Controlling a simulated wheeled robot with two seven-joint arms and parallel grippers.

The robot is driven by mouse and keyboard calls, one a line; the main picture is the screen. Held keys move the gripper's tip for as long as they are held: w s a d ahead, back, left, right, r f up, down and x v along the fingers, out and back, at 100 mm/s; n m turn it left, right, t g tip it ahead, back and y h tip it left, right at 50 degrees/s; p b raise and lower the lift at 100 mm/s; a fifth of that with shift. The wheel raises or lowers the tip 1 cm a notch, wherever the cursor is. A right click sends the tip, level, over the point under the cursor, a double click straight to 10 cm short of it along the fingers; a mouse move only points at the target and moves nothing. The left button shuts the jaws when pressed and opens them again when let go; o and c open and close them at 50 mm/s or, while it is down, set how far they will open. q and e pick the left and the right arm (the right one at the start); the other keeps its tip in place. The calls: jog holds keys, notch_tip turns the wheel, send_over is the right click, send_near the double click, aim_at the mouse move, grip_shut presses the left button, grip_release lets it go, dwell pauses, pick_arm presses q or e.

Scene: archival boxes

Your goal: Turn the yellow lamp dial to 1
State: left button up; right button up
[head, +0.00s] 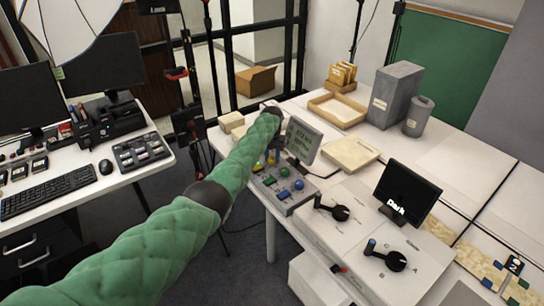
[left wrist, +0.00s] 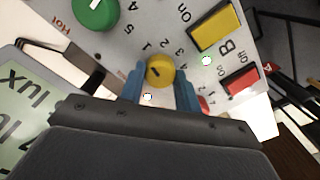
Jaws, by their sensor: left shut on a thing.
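The yellow dial (left wrist: 160,71) sits on a grey panel, with printed digits around it. A short dark mark shows on its face; I cannot tell for sure which digit it points to. My left gripper (left wrist: 160,88) is shut on the dial, with one blue finger on each side. In the head view my left gripper (head: 266,160) reaches down to the control box (head: 290,200) in front of a grey display, and the arm hides much of it. My right gripper is not in view.
A green dial (left wrist: 97,12), a yellow button (left wrist: 215,25) and a red button (left wrist: 241,82) share the panel. The grey display (head: 303,140) stands close behind the gripper. Black levers (head: 335,211) and a dark monitor (head: 408,192) are to the right.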

aim_at(272, 158)
pick_arm(q)
jog(key=shift+w+r, duration=0.1)
jog(key=o, duration=1)
jog(key=shift+c, duration=0.2)
jog(key=shift+r, duration=0.45)
jog(key=shift+r+b, duration=0.95)
jog(key=shift+r, duration=2.4)
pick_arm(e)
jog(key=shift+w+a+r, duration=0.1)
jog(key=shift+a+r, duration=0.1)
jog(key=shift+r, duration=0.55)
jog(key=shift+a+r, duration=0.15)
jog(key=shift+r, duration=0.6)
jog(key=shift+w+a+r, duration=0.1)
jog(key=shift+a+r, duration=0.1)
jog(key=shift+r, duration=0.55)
